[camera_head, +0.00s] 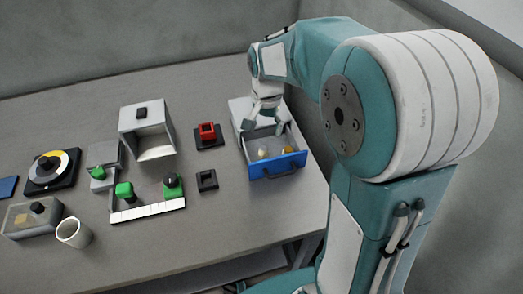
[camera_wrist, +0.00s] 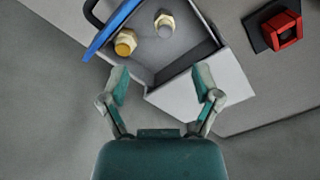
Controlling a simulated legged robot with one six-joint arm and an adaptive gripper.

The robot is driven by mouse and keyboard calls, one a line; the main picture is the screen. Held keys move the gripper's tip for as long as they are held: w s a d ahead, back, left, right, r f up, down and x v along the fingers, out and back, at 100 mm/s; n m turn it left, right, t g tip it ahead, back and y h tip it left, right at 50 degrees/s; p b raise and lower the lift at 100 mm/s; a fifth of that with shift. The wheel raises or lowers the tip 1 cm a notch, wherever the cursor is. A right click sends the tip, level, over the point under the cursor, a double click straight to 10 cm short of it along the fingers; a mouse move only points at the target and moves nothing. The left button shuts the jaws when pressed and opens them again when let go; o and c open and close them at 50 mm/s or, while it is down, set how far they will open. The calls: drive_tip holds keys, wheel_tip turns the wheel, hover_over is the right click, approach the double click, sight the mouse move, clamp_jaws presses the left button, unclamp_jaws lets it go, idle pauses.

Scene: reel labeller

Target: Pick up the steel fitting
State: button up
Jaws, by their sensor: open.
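The steel fitting (camera_wrist: 165,25), with a grey round end and a pale hex collar, lies in an open drawer (camera_wrist: 188,48). It also shows small and pale in the head view (camera_head: 262,153). A second fitting (camera_wrist: 125,43) with an orange-brass end lies beside it, nearer the drawer's blue front; it shows in the head view (camera_head: 287,150) too. My gripper (camera_head: 263,128) is open and empty above the back part of the drawer. In the wrist view its fingertips (camera_wrist: 160,73) are spread, with both fittings beyond them, apart from the fingers.
The blue drawer front (camera_head: 278,165) carries a dark handle. A red block (camera_head: 207,131) on a black base and a small black holder (camera_head: 207,180) stand left of the drawer. A grey dispenser (camera_head: 148,128) and a white cup (camera_head: 73,232) are farther left. A wall rises behind.

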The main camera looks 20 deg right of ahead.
sight(263, 148)
drive_tip(key=shift+w+a+f, duration=0.25)
drive_tip(key=shift+w+f, duration=0.5)
drive_tip(key=shift+w, duration=0.15)
drive_tip(key=shift+f, duration=0.3)
wheel_tip(263, 148, down, 5)
drive_tip(key=shift+d+r, duration=0.15)
drive_tip(key=f, duration=0.5)
drive_tip(key=shift+s+f, duration=0.3)
clamp_jaws()
